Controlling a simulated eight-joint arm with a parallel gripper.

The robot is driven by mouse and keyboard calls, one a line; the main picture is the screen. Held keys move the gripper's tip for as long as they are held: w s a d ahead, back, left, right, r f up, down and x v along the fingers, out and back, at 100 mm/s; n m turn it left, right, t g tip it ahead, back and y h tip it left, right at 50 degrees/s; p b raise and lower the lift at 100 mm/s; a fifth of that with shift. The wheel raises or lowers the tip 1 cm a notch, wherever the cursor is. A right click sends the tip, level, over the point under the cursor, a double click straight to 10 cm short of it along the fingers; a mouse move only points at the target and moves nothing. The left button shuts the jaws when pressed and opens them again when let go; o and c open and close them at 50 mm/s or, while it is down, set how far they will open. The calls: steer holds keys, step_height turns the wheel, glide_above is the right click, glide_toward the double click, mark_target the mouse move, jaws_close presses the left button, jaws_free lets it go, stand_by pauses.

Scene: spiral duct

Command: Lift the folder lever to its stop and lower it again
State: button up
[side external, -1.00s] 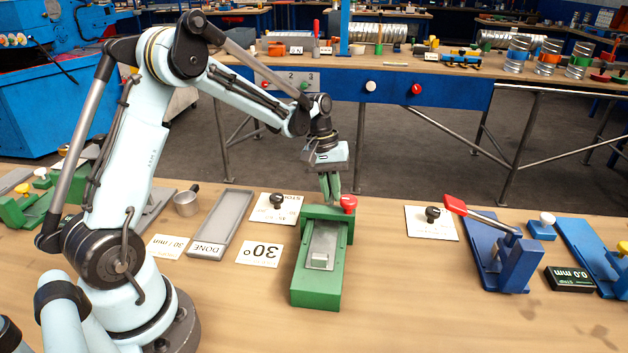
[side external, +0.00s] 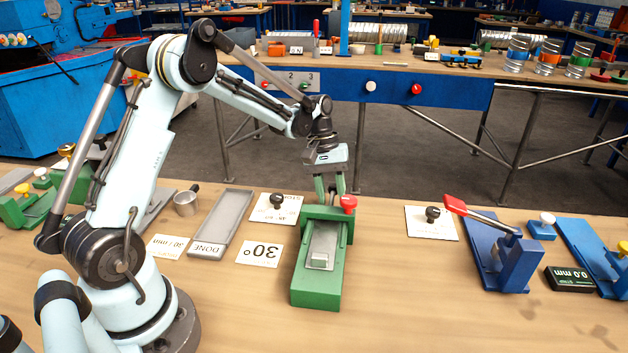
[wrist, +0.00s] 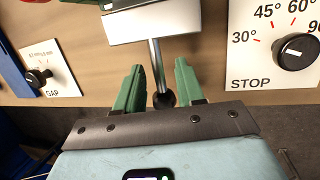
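The green folder (side external: 303,275) stands on the bench in the side view, with a flat grey piece (side external: 321,262) on its bed. In the wrist view its lever (wrist: 156,62) is a thin metal rod running from a pale bar (wrist: 150,22) to a black ball (wrist: 163,100). My gripper (side external: 330,192) is at the far end of the folder, pointing down. In the wrist view my gripper (wrist: 160,88) has its green fingers apart, one on each side of the lever, with gaps to the rod. The side view hides the lever.
A red knob (side external: 348,203) sits at the folder's far right corner. A STOP dial card (side external: 270,211), a 30° card (side external: 259,254) and a DONE tray (side external: 215,236) lie left. Right are a GAP card (side external: 445,228) and a blue device with a red-handled lever (side external: 480,213).

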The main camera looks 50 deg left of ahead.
steer(key=v, duration=1.2)
steer(key=s+d+m+t+y, duration=0.3)
steer(key=s+d+m+t, duration=0.4)
steer(key=s+d, duration=0.5)
steer(key=s+m, duration=0.1)
steer(key=s, duration=0.2)
steer(key=shift+s+d+m, duration=0.2)
steer(key=shift+d+m, duration=0.05)
steer(key=shift+m, duration=0.15)
steer(key=shift+f, duration=0.1)
stand_by(1.3)
